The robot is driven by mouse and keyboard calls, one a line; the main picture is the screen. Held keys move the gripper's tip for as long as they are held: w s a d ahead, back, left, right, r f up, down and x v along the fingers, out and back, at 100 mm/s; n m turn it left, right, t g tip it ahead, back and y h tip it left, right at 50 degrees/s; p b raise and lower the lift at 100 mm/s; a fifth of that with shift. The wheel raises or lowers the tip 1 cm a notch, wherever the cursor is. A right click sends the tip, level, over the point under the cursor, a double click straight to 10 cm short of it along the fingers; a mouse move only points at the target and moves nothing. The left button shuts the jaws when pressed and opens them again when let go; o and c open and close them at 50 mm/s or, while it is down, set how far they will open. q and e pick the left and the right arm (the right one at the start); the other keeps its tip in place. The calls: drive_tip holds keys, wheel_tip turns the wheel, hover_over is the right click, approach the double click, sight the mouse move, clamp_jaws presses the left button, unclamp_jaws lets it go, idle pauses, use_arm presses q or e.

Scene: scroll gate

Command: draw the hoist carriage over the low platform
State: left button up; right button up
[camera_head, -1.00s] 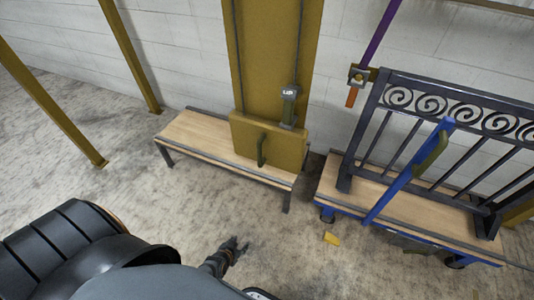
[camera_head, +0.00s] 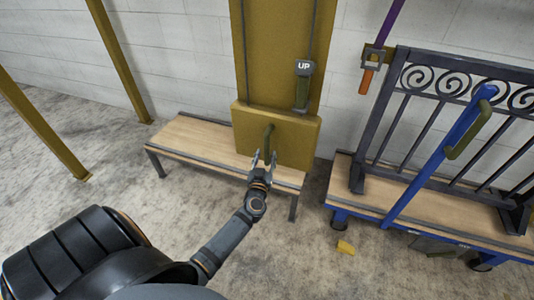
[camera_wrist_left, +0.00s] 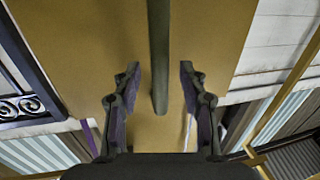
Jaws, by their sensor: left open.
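The hoist carriage appears as a tall yellow panel (camera_head: 277,50) with a yellow block (camera_head: 300,141) at its lower end. A green upright handle (camera_head: 268,137) is on the block's front; it also shows in the left wrist view (camera_wrist_left: 159,58). The low platform (camera_head: 195,137), a wood-topped bench, stands at the block's foot. My left gripper (camera_head: 263,160) is open at the handle's lower part. In the left wrist view the fingers (camera_wrist_left: 159,88) stand on either side of the handle, with gaps on both sides. My right gripper is not in view.
At right, a blue cart (camera_head: 408,219) carries a dark scrollwork gate (camera_head: 401,130). A purple strap with a hook (camera_head: 374,58) hangs above it. Yellow posts (camera_head: 118,60) stand left.

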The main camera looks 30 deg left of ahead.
sight(266, 153)
use_arm(q)
drive_tip(key=shift+b+x, duration=0.3)
drive_tip(key=shift+x, duration=1.4)
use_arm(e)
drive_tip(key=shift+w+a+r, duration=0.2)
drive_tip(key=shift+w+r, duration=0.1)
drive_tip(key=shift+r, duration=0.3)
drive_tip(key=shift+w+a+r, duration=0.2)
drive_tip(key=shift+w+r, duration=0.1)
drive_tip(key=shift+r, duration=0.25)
use_arm(q)
clamp_jaws()
